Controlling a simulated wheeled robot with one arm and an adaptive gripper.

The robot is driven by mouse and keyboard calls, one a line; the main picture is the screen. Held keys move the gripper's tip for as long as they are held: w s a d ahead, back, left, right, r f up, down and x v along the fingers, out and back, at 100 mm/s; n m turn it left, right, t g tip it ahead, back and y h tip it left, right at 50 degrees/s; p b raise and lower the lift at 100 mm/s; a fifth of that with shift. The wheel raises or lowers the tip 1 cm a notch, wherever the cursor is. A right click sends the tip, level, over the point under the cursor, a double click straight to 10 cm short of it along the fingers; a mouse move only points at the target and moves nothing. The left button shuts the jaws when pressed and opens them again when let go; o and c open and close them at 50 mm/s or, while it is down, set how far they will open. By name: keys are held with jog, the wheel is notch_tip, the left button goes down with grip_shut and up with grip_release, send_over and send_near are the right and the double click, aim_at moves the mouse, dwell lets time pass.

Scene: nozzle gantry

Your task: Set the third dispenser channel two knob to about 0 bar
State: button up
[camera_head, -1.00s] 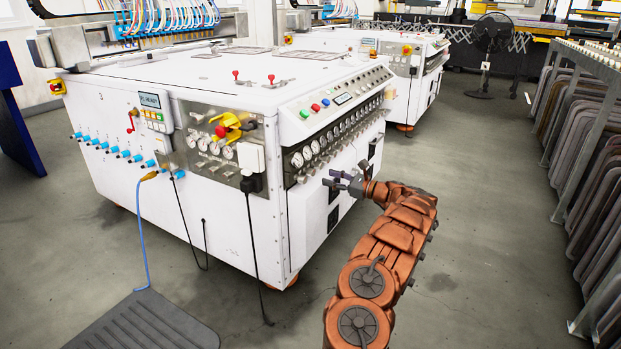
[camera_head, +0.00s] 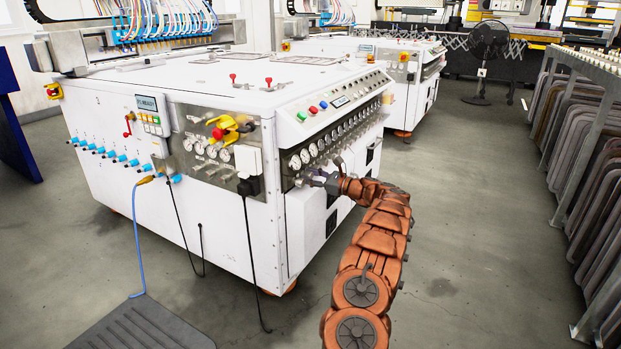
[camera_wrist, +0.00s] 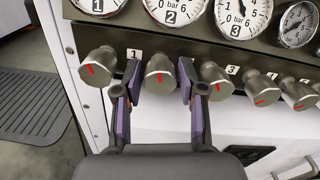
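In the wrist view, my gripper (camera_wrist: 160,88) is open, with one purple-padded finger on each side of the second metal knob (camera_wrist: 160,74). Narrow gaps seem to show between knob and pads; contact is unclear. The tag by this knob is hidden behind my finger. In the head view, my gripper (camera_head: 318,179) is at the left end of the knob row on the white machine's side panel (camera_head: 334,142); fingertips are small there.
Knob 1 (camera_wrist: 97,68) is close left of my fingers, knob 3 (camera_wrist: 217,81) close right, with several knobs beyond. The white machine (camera_head: 120,180) has cables hanging at its front. Floor right of my arm is clear up to a rack (camera_head: 590,170).

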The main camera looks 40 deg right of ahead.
grip_shut()
jog(key=shift+n, duration=0.3)
